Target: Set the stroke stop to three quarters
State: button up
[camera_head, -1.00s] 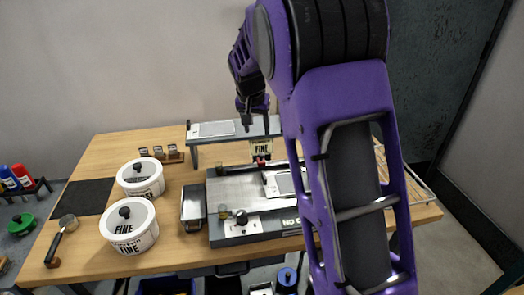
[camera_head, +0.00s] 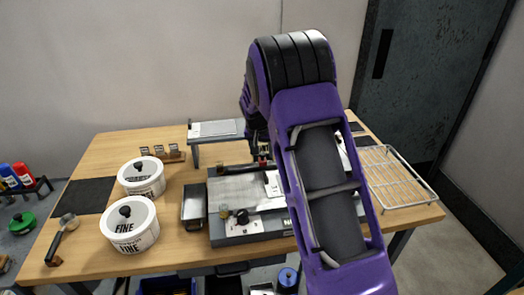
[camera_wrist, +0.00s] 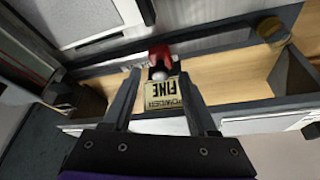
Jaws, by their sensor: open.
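The grey flat machine (camera_head: 225,188) stands on the table, with a metal plate and a cross rail. On its front part is a white marked plate with a black knob (camera_head: 242,216) and a brass knob beside it. I cannot tell which part is the stroke stop, and no scale is readable. A tan block labelled FINE POWDER (camera_wrist: 162,97) and a red part (camera_wrist: 160,54) with a pale round knob show in the wrist view. My gripper (camera_wrist: 158,76) is open, its fingers on either side of the block. My arm hides the machine's right side.
A metal box (camera_head: 194,206) sits beside the machine. A raised shelf (camera_head: 215,130) stands behind it. A wire rack (camera_head: 398,178) lies at the right.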

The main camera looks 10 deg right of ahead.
jog(key=shift+c, duration=0.3)
grip_shut()
jog(key=shift+d, duration=0.1)
dwell(1.0)
